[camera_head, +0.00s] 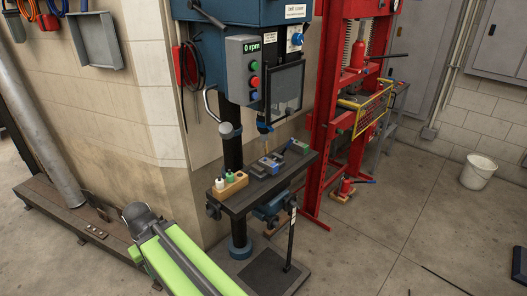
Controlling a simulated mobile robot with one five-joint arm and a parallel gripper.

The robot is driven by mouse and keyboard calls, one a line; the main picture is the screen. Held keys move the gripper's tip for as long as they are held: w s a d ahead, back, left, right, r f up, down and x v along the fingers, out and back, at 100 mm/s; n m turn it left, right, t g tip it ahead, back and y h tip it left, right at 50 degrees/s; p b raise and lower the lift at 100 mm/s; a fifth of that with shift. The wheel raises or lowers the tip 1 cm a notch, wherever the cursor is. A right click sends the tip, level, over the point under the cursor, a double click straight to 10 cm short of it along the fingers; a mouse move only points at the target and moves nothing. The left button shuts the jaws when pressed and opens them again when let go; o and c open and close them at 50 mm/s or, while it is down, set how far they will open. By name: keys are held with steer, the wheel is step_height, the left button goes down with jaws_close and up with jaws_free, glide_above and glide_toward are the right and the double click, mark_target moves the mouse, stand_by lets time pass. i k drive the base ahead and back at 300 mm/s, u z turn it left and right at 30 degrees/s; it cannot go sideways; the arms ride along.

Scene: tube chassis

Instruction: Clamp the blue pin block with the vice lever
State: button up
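The blue pin block appears to be the small blue piece with a yellowish part on it (268,163), near the middle of the drill press table (236,204). It sits by dark grey metal parts that look like a vice (258,170). At this size I cannot tell whether the jaws touch it. I cannot make out the vice lever for certain. A second small bluish piece (298,147) lies at the table's right back. My gripper is not in view; green and grey parts at the lower left look like my arm.
The drill press head with its control box (244,69) and clear guard (287,92) hangs above the table. A wooden block with small bottles (229,187) stands at the table's left. A red press frame (322,140) stands to the right. Floor at the right is mostly clear, with a white bucket (478,171).

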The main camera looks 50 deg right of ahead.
mark_target(290, 143)
steer(key=u, duration=5.25)
steer(key=i, duration=0.1)
steer(key=z, duration=3.25)
steer(key=k, duration=3)
steer(key=z, duration=1.95)
steer(key=i, duration=0.5)
